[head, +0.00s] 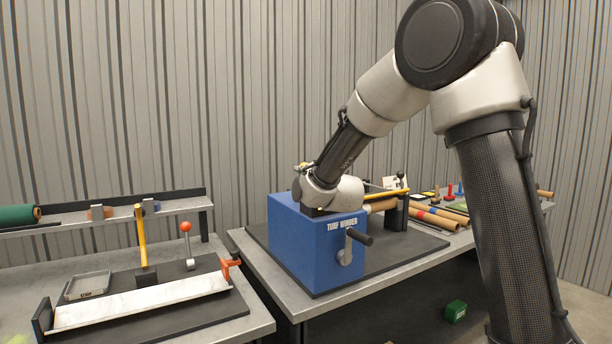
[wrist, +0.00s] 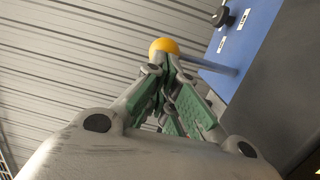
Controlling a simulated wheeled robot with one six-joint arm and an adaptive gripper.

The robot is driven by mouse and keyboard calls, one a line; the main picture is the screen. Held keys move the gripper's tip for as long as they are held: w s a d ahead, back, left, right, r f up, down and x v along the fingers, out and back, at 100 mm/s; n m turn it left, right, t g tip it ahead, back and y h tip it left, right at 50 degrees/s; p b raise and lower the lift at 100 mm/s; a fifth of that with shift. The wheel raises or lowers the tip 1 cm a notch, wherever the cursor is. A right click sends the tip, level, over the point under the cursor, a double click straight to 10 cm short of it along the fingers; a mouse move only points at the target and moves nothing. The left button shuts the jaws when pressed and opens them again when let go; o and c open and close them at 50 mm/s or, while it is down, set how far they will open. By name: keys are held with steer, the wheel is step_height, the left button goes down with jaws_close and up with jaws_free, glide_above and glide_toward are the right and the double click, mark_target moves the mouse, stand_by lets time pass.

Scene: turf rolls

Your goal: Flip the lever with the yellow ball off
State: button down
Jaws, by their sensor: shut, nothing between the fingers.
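The yellow ball (wrist: 163,46) is on the end of a grey rod (wrist: 212,64) that sticks out from the blue machine's face (wrist: 262,45) in the wrist view. My gripper (wrist: 173,66) is shut and empty, with its fingertips right by the ball; I cannot tell whether they touch it. In the head view the blue box (head: 318,250) is marked TURF WINDER and has a crank (head: 347,250) on its front. My wrist is over the box's top, and the fingers are largely hidden there.
A black knob (wrist: 222,17) with white labels is on the machine's face. On the left bench are a red-ball lever (head: 187,245), a yellow upright bar (head: 141,236), a grey tray (head: 87,286) and a long white board (head: 140,302). Brown rolls (head: 432,219) lie right of the machine.

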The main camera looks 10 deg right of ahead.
steer(key=w+a+r+g, duration=0.1)
steer(key=w+a+r, duration=0.1)
steer(key=w, duration=0.7)
steer(key=shift+a+r, duration=0.15)
steer(key=shift+a, duration=0.3)
steer(key=shift+g, duration=0.3)
